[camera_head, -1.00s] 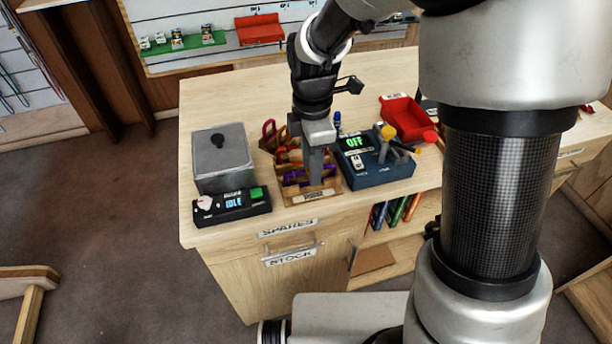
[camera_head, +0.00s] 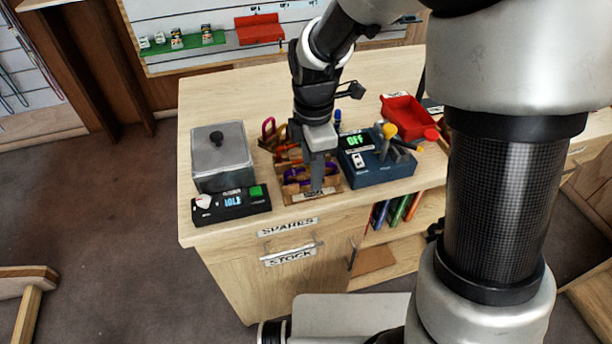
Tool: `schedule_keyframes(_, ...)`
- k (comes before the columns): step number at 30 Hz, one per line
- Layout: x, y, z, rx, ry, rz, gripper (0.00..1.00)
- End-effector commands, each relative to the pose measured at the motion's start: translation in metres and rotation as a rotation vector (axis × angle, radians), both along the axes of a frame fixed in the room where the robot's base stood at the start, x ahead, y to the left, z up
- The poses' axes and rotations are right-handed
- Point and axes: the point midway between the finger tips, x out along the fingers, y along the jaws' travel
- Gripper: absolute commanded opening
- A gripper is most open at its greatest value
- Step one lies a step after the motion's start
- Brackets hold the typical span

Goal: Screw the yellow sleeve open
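My gripper (camera_head: 318,185) points down into a wooden tray (camera_head: 292,198) on the bench, at the tray's right part. Its fingertips are small and partly hidden, so I cannot tell whether they are open or shut. The tray holds several coloured carabiners, among them a purple one (camera_head: 296,176) just left of my gripper. A yellow sleeve cannot be made out in the tray. A yellow round knob (camera_head: 389,131) stands on the blue box to the right, apart from my gripper.
A blue box (camera_head: 372,177) with an "OFF" display stands right of the tray. A grey lidded box (camera_head: 222,160) and a black device (camera_head: 230,207) stand left. A red bin (camera_head: 408,117) is behind right. The bench (camera_head: 240,100) is clear at the back.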

Motion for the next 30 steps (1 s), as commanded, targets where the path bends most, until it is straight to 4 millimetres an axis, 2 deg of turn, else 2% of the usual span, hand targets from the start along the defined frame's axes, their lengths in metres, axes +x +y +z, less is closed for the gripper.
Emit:
schedule_keyframes(12, -0.001, -0.001, -0.016, -0.001, 0.004, -0.001, 0.34)
schedule_keyframes(23, -0.001, -0.001, -0.016, -0.001, 0.004, -0.001, 0.34)
schedule_keyframes(30, 0.01, 0.003, -0.015, -0.001, 0.002, -0.001, 0.34)
